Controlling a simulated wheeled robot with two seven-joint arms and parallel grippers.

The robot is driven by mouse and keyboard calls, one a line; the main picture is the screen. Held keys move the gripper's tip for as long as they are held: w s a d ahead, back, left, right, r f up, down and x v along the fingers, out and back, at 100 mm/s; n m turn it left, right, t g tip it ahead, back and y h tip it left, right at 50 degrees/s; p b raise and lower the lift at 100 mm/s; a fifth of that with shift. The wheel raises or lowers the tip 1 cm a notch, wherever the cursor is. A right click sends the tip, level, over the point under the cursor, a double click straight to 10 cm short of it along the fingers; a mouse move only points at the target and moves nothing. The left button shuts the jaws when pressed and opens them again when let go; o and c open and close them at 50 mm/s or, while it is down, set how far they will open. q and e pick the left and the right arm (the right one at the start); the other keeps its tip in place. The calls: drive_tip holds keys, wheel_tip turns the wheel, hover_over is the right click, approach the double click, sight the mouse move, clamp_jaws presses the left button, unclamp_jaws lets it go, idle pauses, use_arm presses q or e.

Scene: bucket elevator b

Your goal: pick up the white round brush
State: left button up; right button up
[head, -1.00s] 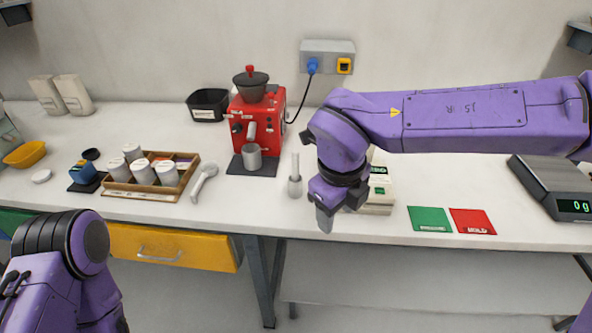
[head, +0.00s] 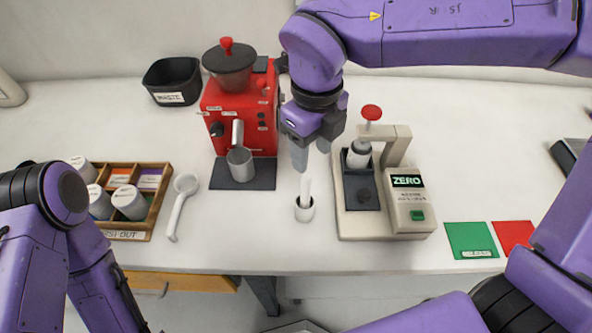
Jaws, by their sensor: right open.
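The white round brush (head: 305,189) stands upright with its lower end in a small grey-white cup (head: 304,210), on the white counter between the red grinder and the ZERO device. My right gripper (head: 312,160) is open and points down just above the brush's top. Its fingers look empty, and I cannot tell whether they touch the brush. My left arm is at the left edge, in front of the wooden tray; its gripper is out of view.
The red grinder (head: 240,110) with a metal cup (head: 240,164) stands left of the brush. The ZERO device (head: 408,205) is close on the right. A white scoop (head: 180,205), a wooden tray (head: 152,215), a black bin (head: 172,80), and green (head: 471,239) and red (head: 513,234) cards lie around.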

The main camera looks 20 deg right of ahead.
sight(305, 187)
drive_tip(key=f, duration=0.3)
drive_tip(key=f+p, duration=0.1)
drive_tip(key=f, duration=0.2)
drive_tip(key=a+f, duration=0.1)
drive_tip(key=f, duration=0.2)
drive_tip(key=shift+s+f+p, duration=0.25)
drive_tip(key=shift+f+p, duration=0.1)
drive_tip(key=shift+f, duration=0.05)
drive_tip(key=shift+s+f, duration=0.1)
drive_tip(key=shift+f, duration=0.05)
drive_tip(key=shift+s, duration=0.2)
drive_tip(key=shift+c, duration=0.3)
use_arm(q)
drive_tip(key=shift+s+r, duration=0.2)
drive_tip(key=shift+r, duration=0.3)
drive_tip(key=shift+s+r, duration=0.15)
drive_tip(key=shift+r, duration=0.3)
use_arm(e)
drive_tip(key=shift+w, duration=0.1)
clamp_jaws()
